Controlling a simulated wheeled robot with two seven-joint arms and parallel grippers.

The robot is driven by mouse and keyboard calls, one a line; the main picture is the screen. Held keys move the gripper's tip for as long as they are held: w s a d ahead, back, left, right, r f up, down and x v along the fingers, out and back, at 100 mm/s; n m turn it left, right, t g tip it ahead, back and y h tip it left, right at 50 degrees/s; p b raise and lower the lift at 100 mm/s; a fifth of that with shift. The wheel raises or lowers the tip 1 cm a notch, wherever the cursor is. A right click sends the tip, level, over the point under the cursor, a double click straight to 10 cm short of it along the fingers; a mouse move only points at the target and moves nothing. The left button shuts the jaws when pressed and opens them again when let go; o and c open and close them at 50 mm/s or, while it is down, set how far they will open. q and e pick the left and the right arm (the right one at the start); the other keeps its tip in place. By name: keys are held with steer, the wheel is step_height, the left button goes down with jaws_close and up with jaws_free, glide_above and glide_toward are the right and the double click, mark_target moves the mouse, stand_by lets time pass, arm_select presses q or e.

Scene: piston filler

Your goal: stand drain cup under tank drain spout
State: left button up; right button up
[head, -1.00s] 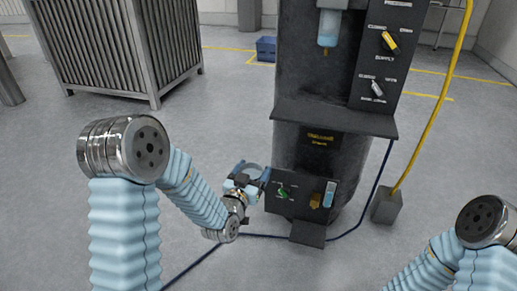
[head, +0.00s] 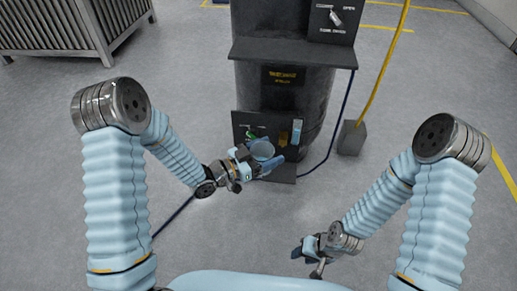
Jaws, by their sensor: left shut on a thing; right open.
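The drain cup (head: 262,149) is a pale blue, see-through cup with an open top. My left gripper (head: 261,162) is shut on it and holds it in front of the tank's lower panel. The brass-coloured drain spout (head: 284,137) is on that panel, just right of and slightly above the cup in the picture. The gap in depth between cup and spout is hard to judge. A small dark ledge (head: 284,178) juts out at the tank's foot, partly hidden by my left gripper. My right gripper (head: 305,254) is open and empty, low over the floor.
The dark tank (head: 315,100) has a wide shelf (head: 292,52) above the panel. A grey block (head: 351,138) with a yellow hose stands at right. A dark blue cable crosses the floor.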

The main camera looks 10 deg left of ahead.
arm_select(q)
steer(key=shift+w+d+f+m+g+h, duration=0.55)
steer(key=shift+w+f+m+g, duration=0.25)
steer(key=shift+g, duration=0.2)
step_height(320, 180, up, 10)
steer(key=w+d+n+t+y, duration=0.1)
steer(key=w+n+t+y, duration=0.1)
steer(key=n+t+y, duration=0.7)
steer(key=shift+d+n+t+y, duration=0.35)
steer(key=shift+n+y, duration=1.35)
steer(key=shift+y, duration=1.55)
